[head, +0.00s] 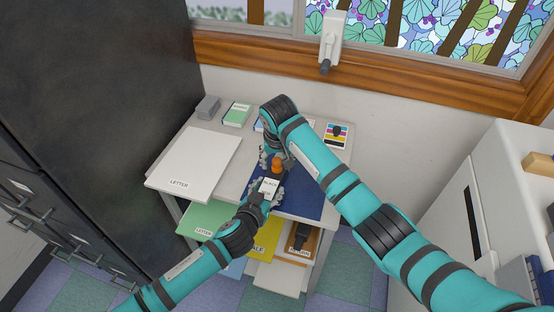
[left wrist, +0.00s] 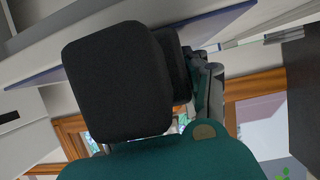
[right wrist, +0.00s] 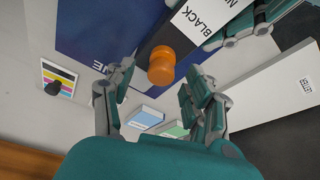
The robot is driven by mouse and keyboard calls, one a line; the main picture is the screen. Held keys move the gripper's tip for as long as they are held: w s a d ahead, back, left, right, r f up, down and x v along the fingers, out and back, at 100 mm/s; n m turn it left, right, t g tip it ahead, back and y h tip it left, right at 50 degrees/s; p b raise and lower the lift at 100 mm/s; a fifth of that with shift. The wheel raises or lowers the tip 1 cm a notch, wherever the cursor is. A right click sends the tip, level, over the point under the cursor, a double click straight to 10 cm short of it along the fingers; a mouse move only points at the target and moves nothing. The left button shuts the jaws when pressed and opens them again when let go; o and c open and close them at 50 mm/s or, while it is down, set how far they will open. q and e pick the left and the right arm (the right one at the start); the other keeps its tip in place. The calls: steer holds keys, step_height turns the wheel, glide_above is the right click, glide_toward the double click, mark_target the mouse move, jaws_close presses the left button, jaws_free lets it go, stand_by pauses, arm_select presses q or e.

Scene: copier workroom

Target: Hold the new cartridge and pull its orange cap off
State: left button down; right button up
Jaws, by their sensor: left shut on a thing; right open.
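The new cartridge (head: 269,186) is dark with a white label reading BLACK. In the right wrist view the cartridge (right wrist: 205,20) shows at the top, with its orange cap (right wrist: 161,65) on the near end. My left gripper (head: 266,193) is shut on the cartridge, and its fingers also show at the top right of the right wrist view. My right gripper (right wrist: 157,105) is open, with its fingers either side of and just short of the orange cap, apparently not touching it. The cap (head: 277,165) also shows in the head view. The left wrist view mostly shows a dark block close up.
A blue mat (head: 300,203) lies on the table under the grippers. A LETTER paper stack (head: 195,163) is at the left, small boxes (head: 237,114) at the back, and a colour-striped card (head: 336,135) at the back right. A white machine (head: 460,210) stands right.

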mark_target(277, 160)
steer(key=shift+w+f, duration=0.25)
steer(key=shift+f, duration=0.45)
steer(key=shift+c, duration=0.4)
jaws_close()
steer(key=shift+r, duration=0.15)
steer(key=shift+r, duration=0.95)
steer(key=shift+r, duration=0.1)
steer(key=shift+r, duration=1.9)
arm_select(q)
steer(key=c, duration=0.5)
jaws_free()
steer(key=shift+c, duration=0.2)
